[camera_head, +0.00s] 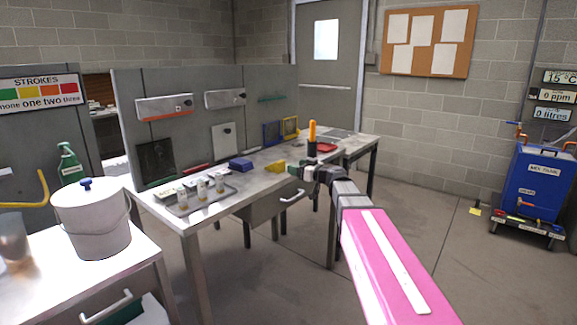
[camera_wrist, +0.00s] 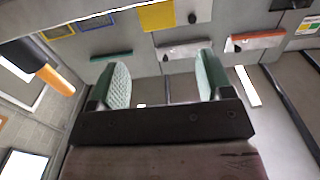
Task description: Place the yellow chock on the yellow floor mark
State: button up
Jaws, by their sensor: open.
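The yellow chock (camera_head: 275,166) lies on the grey workbench, near its front edge. A yellow block that looks like the same chock is cut off by the top edge of the wrist view (camera_wrist: 160,15), beyond and outside my fingers. My gripper (camera_head: 297,170) is just right of the chock in the head view. In the wrist view its two green-padded fingers (camera_wrist: 163,82) are wide apart, with nothing between them.
A black holder with an orange handle (camera_head: 312,133) stands close behind my gripper. The blue machine (camera_head: 540,183) stands by the right wall. Open floor lies between.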

jog(key=shift+v, duration=1.7)
